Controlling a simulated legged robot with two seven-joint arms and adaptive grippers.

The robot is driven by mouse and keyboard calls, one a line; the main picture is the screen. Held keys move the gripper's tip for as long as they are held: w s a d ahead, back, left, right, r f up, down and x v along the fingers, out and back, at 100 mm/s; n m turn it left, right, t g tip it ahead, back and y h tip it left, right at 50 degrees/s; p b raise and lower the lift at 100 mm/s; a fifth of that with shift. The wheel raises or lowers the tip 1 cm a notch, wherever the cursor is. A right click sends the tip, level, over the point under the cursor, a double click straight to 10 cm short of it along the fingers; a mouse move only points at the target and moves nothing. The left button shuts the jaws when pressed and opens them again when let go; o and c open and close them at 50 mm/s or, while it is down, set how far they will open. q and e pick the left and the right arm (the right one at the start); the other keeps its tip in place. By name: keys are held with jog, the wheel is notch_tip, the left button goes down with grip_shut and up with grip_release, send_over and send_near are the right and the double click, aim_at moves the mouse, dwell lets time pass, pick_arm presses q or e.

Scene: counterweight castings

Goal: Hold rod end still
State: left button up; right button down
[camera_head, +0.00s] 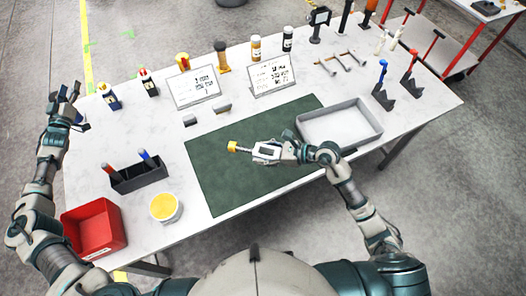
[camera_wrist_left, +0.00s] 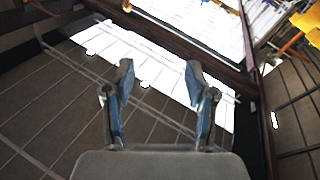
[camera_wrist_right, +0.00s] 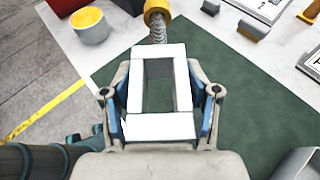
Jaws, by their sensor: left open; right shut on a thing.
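My right gripper (camera_head: 278,150) is shut on a white rectangular frame (camera_wrist_right: 159,123) and holds it over the green mat (camera_head: 215,180). A threaded rod (camera_wrist_right: 158,30) sticks out of the frame's far end, with a yellow end piece (camera_head: 233,146) on it. The yellow end piece also shows at the top of the right wrist view (camera_wrist_right: 157,8). Nothing touches the rod end. My left gripper (camera_head: 70,92) is open and empty, raised at the table's left edge, well away from the rod. In the left wrist view its two fingers (camera_wrist_left: 159,80) stand apart with nothing between them.
A grey tray (camera_head: 372,136) sits right of the mat. A red bin (camera_head: 118,218), a yellow-topped tub (camera_head: 165,207) and a dark holder with markers (camera_head: 135,179) stand on the left. Signs (camera_head: 195,88), bottles and small tools line the back. The mat's left part is clear.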

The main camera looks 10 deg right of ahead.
pick_arm(q)
jog(key=s+d+f+m+g+h, duration=0.15)
jog(key=d+g+h, duration=0.25)
jog(key=d+h, duration=0.75)
jog(key=d+f+m+g+h, duration=0.3)
jog(key=d+h, duration=0.1)
jog(key=d, duration=1.4)
jog(key=s+d+f+m+g, duration=0.1)
jog(key=s+d+f+g, duration=0.3)
jog(key=s+d+g, duration=0.4)
jog(key=s+d+f+m+g, duration=0.1)
jog(key=s+d+f+g, duration=0.3)
jog(key=s+d+g, duration=0.4)
jog(key=g+h, duration=0.1)
jog(key=g, duration=0.2)
jog(key=shift+s+d+m, duration=0.35)
jog(key=shift+s+d, duration=0.05)
jog(key=shift+f, duration=0.1)
jog(key=x, duration=0.8)
